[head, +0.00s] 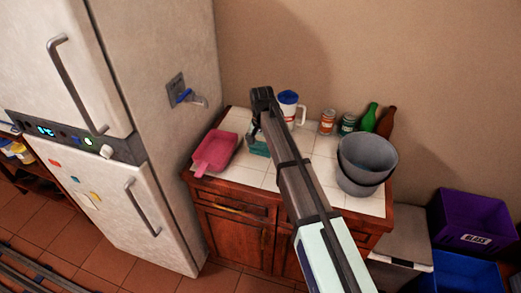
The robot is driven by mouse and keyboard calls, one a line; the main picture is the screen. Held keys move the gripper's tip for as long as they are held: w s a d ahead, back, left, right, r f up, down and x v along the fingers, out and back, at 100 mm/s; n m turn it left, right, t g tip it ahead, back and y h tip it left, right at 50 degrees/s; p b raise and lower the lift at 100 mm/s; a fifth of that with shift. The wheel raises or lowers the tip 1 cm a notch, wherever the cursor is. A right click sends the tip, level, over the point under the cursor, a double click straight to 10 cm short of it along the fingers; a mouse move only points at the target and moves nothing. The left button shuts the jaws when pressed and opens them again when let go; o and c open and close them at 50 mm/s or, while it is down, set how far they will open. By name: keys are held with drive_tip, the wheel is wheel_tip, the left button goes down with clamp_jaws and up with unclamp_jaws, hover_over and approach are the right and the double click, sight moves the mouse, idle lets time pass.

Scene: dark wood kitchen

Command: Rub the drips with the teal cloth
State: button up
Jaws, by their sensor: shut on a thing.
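The teal cloth (258,149) shows in the head view on the white tiled counter, just under my gripper. My gripper (256,138) points down at the cloth and is shut on it; my arm hides part of the cloth and the tiles to its right. I cannot tell whether the cloth touches the counter. No drips can be made out on the tiles that show.
A pink dustpan-like tray (214,152) lies to the left. The fridge (150,130) borders the left side.

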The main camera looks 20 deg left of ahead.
drive_tip(key=shift+r+p, duration=0.6)
drive_tip(key=shift+r, duration=0.9)
